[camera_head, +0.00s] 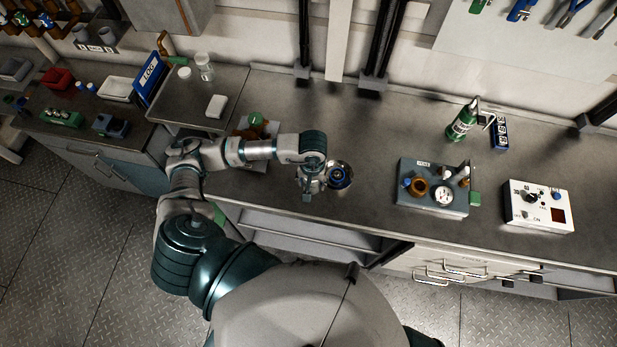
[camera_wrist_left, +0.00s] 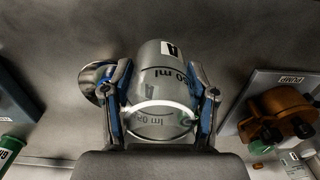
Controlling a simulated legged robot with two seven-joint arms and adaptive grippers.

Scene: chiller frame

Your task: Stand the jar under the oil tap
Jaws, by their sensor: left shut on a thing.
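The jar (camera_wrist_left: 158,88) is clear glass with an "A" label and ml marks. In the left wrist view it lies between both fingers of my left gripper (camera_wrist_left: 160,105), which is shut on it. In the head view my left gripper (camera_head: 309,186) is over the bench near its front edge, just left of a round shiny dish with a blue centre (camera_head: 340,175). I cannot tell whether the jar touches the bench. A brown pump (camera_wrist_left: 283,110) on a grey plate marked PUMP is right of the jar in the wrist view. I cannot make out the oil tap for sure. My right gripper is out of view.
A green bottle (camera_head: 462,121) stands behind. A blue LOG binder (camera_head: 150,78) is at left. Bench behind my gripper is mostly clear.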

